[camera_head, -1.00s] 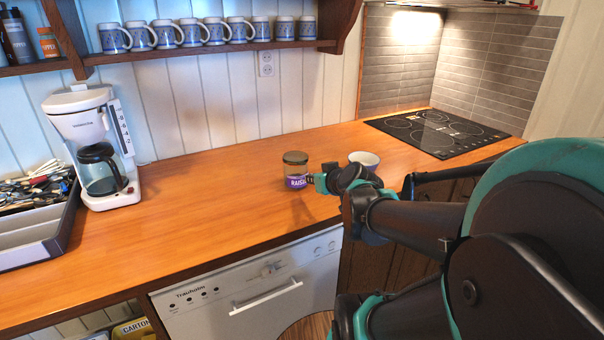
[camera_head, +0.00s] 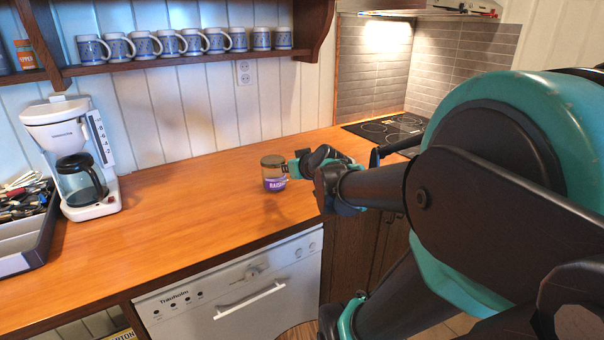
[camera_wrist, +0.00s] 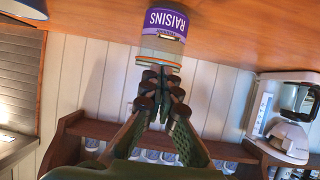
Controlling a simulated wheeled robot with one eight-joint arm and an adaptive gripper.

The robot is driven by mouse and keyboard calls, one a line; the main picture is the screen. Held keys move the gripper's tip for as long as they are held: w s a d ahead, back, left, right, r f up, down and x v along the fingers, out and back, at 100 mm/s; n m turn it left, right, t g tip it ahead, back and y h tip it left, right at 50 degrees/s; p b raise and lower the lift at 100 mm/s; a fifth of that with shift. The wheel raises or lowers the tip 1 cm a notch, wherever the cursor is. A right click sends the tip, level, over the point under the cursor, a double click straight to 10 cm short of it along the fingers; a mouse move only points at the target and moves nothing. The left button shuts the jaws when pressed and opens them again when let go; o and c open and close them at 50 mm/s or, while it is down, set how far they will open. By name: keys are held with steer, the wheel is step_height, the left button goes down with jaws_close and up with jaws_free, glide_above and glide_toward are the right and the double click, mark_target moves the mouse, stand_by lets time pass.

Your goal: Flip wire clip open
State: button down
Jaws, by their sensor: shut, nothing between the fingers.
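The jar of raisins (camera_head: 274,178) stands upright on the wooden counter, with a purple label and a brownish lid. In the wrist view the jar (camera_wrist: 165,22) appears upside down at the top, with its lid end toward my fingers. My gripper (camera_head: 298,166) is just right of the jar's upper part in the head view. In the wrist view my gripper (camera_wrist: 162,82) has its fingertips together, empty, close to the lid; I cannot tell whether they touch. The wire clip cannot be made out clearly in either view.
A coffee maker (camera_head: 75,160) and a utensil tray (camera_head: 22,245) stand at the left. Mugs line the wall shelf (camera_head: 180,65) above. The hob (camera_head: 385,128) is at the back right. The counter left of the jar is clear. My arm covers the right side.

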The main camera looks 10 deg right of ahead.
steer(key=v, duration=1)
steer(key=shift+f, duration=0.1)
stand_by(0.3)
steer(key=shift+s, duration=0.1)
